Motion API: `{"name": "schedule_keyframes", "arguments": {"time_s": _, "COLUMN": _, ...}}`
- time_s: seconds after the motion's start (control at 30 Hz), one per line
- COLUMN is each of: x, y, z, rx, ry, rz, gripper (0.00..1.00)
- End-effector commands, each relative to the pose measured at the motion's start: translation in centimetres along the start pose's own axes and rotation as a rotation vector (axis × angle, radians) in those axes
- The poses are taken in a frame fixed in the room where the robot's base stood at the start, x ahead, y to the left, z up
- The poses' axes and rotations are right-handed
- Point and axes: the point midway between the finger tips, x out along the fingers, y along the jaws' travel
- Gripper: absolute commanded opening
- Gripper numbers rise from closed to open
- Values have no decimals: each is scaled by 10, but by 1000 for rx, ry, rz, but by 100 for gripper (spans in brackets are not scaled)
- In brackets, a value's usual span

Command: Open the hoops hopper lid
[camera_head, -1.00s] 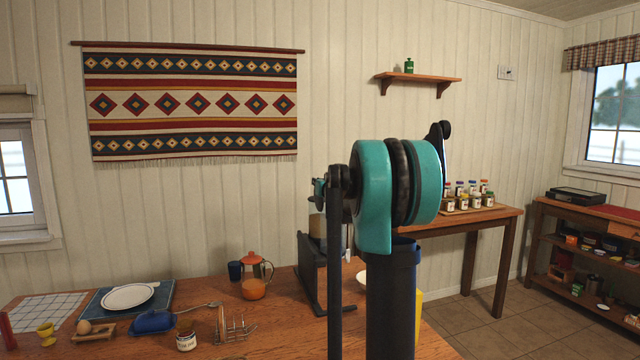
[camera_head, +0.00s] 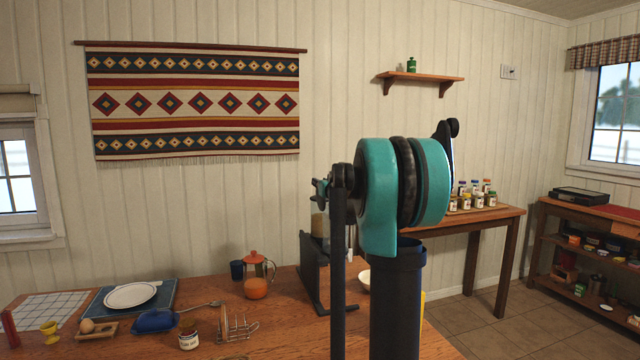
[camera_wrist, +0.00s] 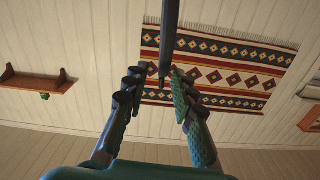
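A dispenser on a dark stand (camera_head: 313,272) stands at the right of the wooden table in the head view. Its hopper with tan contents (camera_head: 319,226), which I take for the hoops hopper, is partly hidden behind my arm. Its lid cannot be made out. My gripper (camera_head: 320,188) shows small and mostly hidden at the left of my arm, just above the hopper. In the wrist view, my gripper (camera_wrist: 157,84) has its two fingers apart. A thin dark rod (camera_wrist: 168,45) reaches into view between the fingers; I cannot tell what it is or whether they touch it.
A white bowl (camera_head: 364,281) shows behind my arm.

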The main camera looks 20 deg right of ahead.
Motion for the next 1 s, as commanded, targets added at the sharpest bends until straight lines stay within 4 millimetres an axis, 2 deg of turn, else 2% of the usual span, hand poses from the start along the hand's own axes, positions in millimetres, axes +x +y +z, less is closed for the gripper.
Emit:
{"name": "schedule_keyframes", "arguments": {"time_s": 0.3, "x": -61, "y": 0, "z": 1, "rx": 0, "ry": 0, "rz": 1, "gripper": 26}}
{"name": "schedule_keyframes", "arguments": {"time_s": 0.5, "x": -92, "y": 0, "z": 1, "rx": 0, "ry": 0, "rz": 1, "gripper": 26}}
{"name": "schedule_keyframes", "arguments": {"time_s": 0.7, "x": -106, "y": 0, "z": 1, "rx": 0, "ry": 0, "rz": 0, "gripper": 26}}
{"name": "schedule_keyframes", "arguments": {"time_s": 1.0, "x": -108, "y": 0, "z": 1, "rx": 0, "ry": 0, "rz": 0, "gripper": 26}}
